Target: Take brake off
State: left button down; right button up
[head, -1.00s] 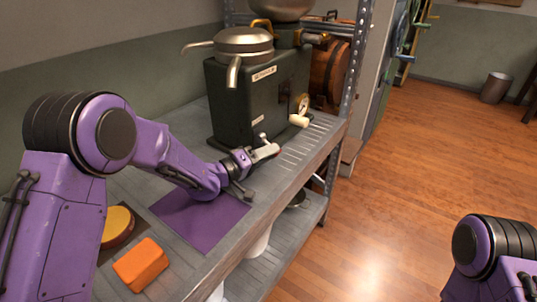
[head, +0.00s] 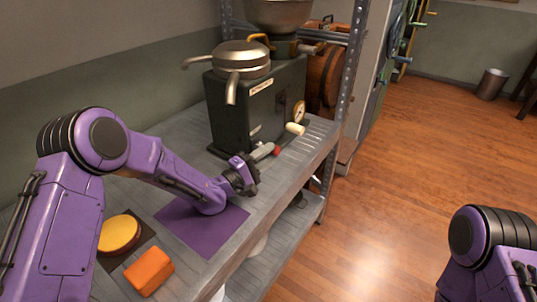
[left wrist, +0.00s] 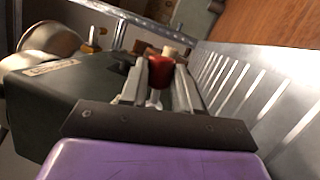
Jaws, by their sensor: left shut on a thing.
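A dark green machine (head: 230,115) with a label and a round gauge stands on the metal shelf. A small red-tipped handle (head: 277,151), probably the brake, sits low at its front. My left gripper (head: 263,151) is at this handle. In the left wrist view the red knob (left wrist: 160,72) lies between the two fingers, which are shut on it. The handle's shaft is mostly hidden. A cream crank knob (head: 295,129) is just above and beyond, apart from the gripper. My right gripper is out of view; only my right arm shows.
A purple mat (head: 185,228) lies under my left forearm. A round yellow thing (head: 119,234) and an orange block (head: 149,270) lie near the front left. A metal upright (head: 347,95) stands right of the machine. Open wooden floor lies to the right.

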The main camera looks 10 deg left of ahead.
pick_arm(q)
jog(key=shift+a+r+n+t+y+p, duration=0.15)
jog(key=shift+r+n+t+y, duration=0.1)
jog(key=shift+n, duration=0.5)
jog(key=shift+r+n+t+y+p, duration=0.15)
jog(key=shift+n+t, duration=0.15)
jog(key=shift+n, duration=0.5)
jog(key=shift+a+r+n+t+y+p, duration=0.15)
jog(key=shift+n+t+y, duration=0.1)
jog(key=shift+n, duration=0.5)
jog(key=c, duration=1.1)
grip_release()
jog(key=shift+r, duration=0.1)
